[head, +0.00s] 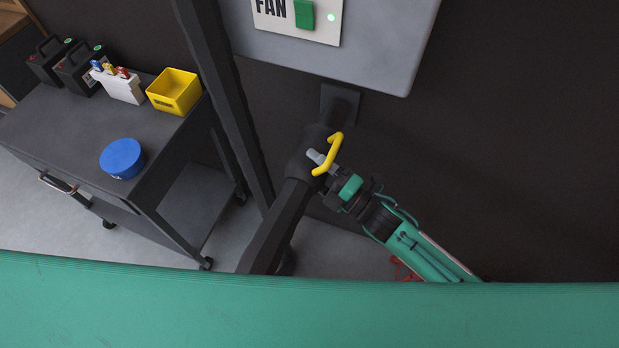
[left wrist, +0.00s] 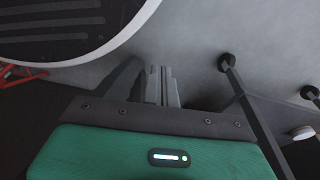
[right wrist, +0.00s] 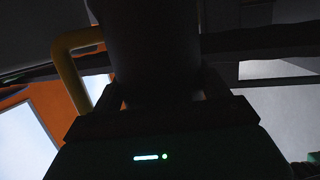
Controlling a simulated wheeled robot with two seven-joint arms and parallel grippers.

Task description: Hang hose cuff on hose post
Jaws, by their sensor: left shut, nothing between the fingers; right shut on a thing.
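The dark hose cuff (head: 302,158), with its yellow handle (head: 328,160), is at the top of a thick dark hose (head: 268,238) in the head view. My right gripper (head: 317,157) is shut on the cuff at the handle; its grey fingertips show beside the yellow bar. In the right wrist view the handle (right wrist: 70,68) is left of a dark cylinder in front of the palm. The hose post seems to be the dark wall mount (head: 340,104) just behind the cuff. I cannot tell whether the cuff is around it or touching. My left gripper (left wrist: 162,86) is shut and empty.
A grey box (head: 385,45) with a FAN switch is above the cuff. A dark upright (head: 230,100) stands left of it. Further left, a dark cart (head: 75,135) carries a yellow crate (head: 173,108), a blue round container (head: 122,158) and black cases. The wall at right is bare.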

